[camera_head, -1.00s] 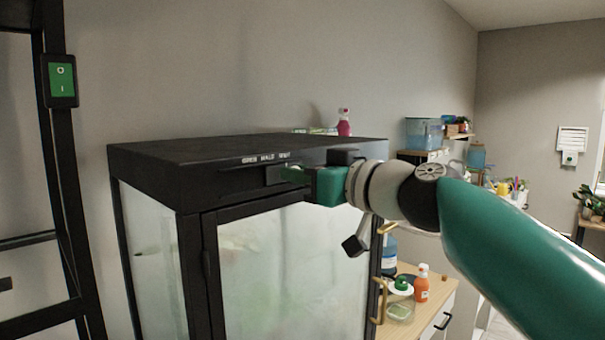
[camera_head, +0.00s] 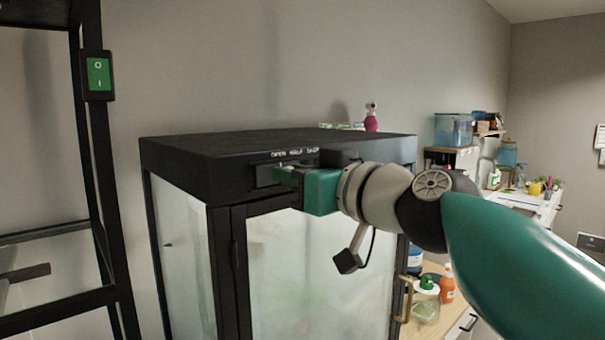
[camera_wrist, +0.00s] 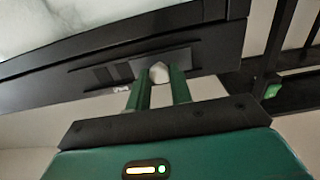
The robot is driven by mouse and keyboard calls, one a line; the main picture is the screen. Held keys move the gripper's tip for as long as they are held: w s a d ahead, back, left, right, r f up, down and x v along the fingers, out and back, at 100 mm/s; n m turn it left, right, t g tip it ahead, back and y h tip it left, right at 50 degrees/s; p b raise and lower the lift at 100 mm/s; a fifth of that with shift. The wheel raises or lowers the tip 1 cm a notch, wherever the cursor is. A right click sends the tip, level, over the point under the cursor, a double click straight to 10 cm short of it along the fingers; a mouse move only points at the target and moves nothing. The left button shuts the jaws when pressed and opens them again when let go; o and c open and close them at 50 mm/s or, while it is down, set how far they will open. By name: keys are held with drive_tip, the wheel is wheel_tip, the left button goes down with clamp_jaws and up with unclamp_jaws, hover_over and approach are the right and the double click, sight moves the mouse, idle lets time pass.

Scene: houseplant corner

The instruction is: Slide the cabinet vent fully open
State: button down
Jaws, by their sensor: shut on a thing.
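The black cabinet (camera_head: 180,158) has frosted glass walls and a vent strip along the top of its front. White lettering (camera_head: 295,153) above the strip seems to read open, half, shut. My gripper (camera_head: 282,174) is at the strip, with its fingertips below the "open" end of the lettering. In the wrist view my gripper (camera_wrist: 160,88) is shut on a pale rounded knob (camera_wrist: 159,72) on the dark vent slider (camera_wrist: 178,63). Slots (camera_wrist: 104,76) show in the track to the slider's left in that view. The green gripper body hides the strip's right part in the head view.
A black rack (camera_head: 100,180) with a green switch (camera_head: 98,74) stands at the left. A pink spray bottle (camera_head: 371,117) is behind the cabinet top. An orange bottle (camera_head: 446,284) is on the wooden cupboard at the right. Open air lies before the cabinet.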

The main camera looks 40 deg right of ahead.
drive_tip(key=c, duration=1.3)
unclamp_jaws()
drive_tip(key=shift+a, duration=0.4)
drive_tip(key=s, duration=1.3)
drive_tip(key=shift+s+d, duration=0.35)
drive_tip(key=shift+d, duration=0.05)
drive_tip(key=w+a+f+g+y, duration=0.1)
drive_tip(key=w+a+f+g, duration=0.2)
drive_tip(key=w+a+f, duration=0.35)
drive_tip(key=w+a+f+g, duration=0.3)
drive_tip(key=f, duration=0.6)
drive_tip(key=a+f+g, duration=0.2)
drive_tip(key=f, duration=0.4)
drive_tip(key=a+f+g+h, duration=0.1)
drive_tip(key=a+f+g, duration=0.1)
drive_tip(key=f, duration=0.5)
drive_tip(key=a+f+g, duration=0.2)
drive_tip(key=f, duration=0.5)
drive_tip(key=shift+s+a+f, duration=0.1)
drive_tip(key=shift+a+f, duration=0.1)
drive_tip(key=shift+a, duration=0.05)
